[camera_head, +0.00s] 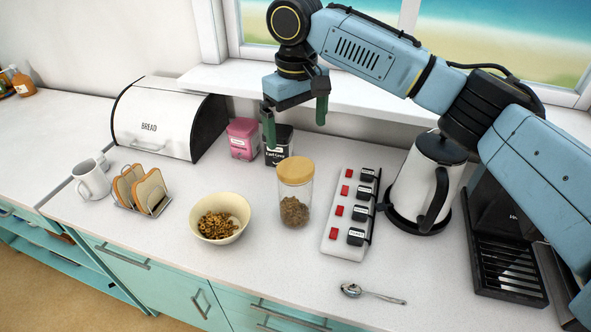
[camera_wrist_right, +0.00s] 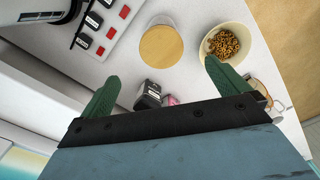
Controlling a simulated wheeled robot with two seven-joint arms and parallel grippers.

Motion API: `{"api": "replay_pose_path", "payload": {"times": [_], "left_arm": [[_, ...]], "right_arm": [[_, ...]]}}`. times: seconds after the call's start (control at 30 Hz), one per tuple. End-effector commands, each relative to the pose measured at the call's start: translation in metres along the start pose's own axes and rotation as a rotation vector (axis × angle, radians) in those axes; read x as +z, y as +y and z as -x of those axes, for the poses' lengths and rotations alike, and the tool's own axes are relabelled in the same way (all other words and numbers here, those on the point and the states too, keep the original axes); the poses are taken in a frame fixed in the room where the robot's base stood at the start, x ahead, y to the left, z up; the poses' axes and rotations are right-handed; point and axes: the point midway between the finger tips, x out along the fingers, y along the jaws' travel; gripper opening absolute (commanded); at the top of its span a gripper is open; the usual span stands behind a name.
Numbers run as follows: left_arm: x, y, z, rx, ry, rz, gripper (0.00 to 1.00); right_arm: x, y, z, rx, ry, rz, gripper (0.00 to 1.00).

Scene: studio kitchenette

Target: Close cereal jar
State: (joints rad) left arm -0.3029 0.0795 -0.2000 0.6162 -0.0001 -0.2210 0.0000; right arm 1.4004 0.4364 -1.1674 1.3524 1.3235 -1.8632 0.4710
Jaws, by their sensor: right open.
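The cereal jar (camera_head: 295,200) stands upright on the counter, a clear glass jar with brown cereal at the bottom. A round wooden lid (camera_head: 296,171) sits at its top; I cannot tell how tightly it fits. In the right wrist view the lid (camera_wrist_right: 161,46) shows from above as a tan disc. My right gripper (camera_head: 295,125) is open and empty, above and behind the jar, with its green fingers apart. In the right wrist view the gripper (camera_wrist_right: 160,85) has the jar beyond its fingertips, not touching. My left gripper is not in view.
A bowl of cereal (camera_head: 238,205) is left of the jar. A black tin (camera_head: 281,157) and a pink tin (camera_head: 242,140) stand behind. A spoon (camera_head: 372,294) lies in front.

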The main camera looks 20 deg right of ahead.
Motion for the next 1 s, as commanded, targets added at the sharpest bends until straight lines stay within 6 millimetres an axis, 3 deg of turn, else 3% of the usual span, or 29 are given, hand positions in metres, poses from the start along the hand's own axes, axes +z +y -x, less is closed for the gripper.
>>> {"api": "replay_pose_path", "payload": {"times": [0.2, 0.37, 0.7, 1.0], "left_arm": [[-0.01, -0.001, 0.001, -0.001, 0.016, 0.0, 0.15], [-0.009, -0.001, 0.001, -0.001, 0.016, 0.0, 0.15], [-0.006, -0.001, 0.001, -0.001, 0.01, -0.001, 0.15], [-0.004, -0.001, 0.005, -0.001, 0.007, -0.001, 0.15]], "right_arm": [[0.0, 0.0, -0.039, 0.0, -0.002, 0.0, 1.0], [0.0, 0.0, -0.05, 0.0, 0.0, 0.001, 1.0], [-0.001, 0.0, -0.053, 0.0, -0.001, 0.001, 1.0], [-0.005, -0.001, -0.094, 0.001, -0.002, 0.001, 1.0]]}}
